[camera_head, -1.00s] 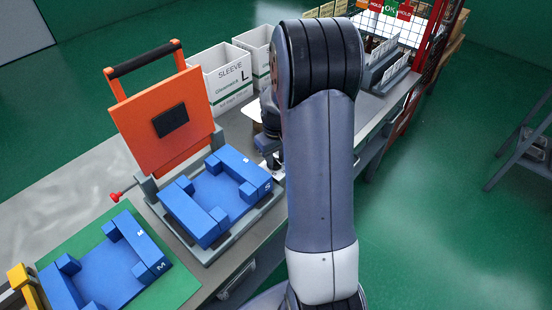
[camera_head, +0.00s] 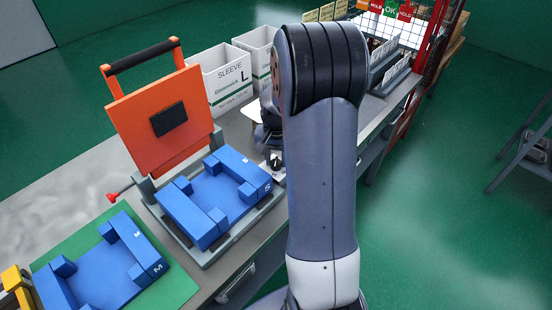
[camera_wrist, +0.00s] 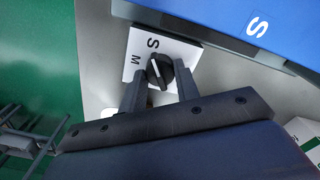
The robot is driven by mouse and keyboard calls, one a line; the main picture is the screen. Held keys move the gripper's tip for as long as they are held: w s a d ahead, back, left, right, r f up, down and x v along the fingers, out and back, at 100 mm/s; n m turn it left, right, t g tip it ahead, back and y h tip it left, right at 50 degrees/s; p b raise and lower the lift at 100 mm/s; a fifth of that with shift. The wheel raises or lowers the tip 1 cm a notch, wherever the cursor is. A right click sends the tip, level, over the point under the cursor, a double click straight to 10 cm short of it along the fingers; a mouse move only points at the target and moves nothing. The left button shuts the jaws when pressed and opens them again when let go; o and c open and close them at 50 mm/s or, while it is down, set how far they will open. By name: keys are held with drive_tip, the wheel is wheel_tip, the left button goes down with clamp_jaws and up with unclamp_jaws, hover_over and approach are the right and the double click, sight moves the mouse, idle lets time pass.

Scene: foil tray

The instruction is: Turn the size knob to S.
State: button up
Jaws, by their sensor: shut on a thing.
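The size knob (camera_wrist: 160,72) is black with a white pointer line and sits on a white plate (camera_wrist: 187,50) marked S and M. In the wrist view the pointer is aimed toward the S side, but I cannot tell if it lines up exactly. My gripper (camera_wrist: 159,79) is shut on the knob, one dark finger on either side. The plate's other markings are hidden behind the fingers. In the head view my arm hides most of the gripper; part of the plate (camera_head: 265,174) shows beside the blue fixture.
The blue S fixture (camera_head: 205,211) lies close beside the plate, under a raised orange lid (camera_head: 143,112). A blue M fixture (camera_head: 95,275) lies on a green mat at lower left. White sleeve boxes (camera_head: 228,92) stand behind.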

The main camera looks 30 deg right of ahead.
sight(276, 161)
drive_tip(key=shift+m, duration=0.3)
idle(0.4)
drive_tip(key=o, duration=1)
wheel_tip(276, 161, up, 11)
drive_tip(key=shift+f+b, duration=0.1)
drive_tip(key=shift+b, duration=0.2)
drive_tip(key=shift+f, duration=0.1)
wheel_tip(276, 161, down, 11)
drive_tip(key=shift+r+p, duration=0.2)
drive_tip(key=shift+p, duration=0.1)
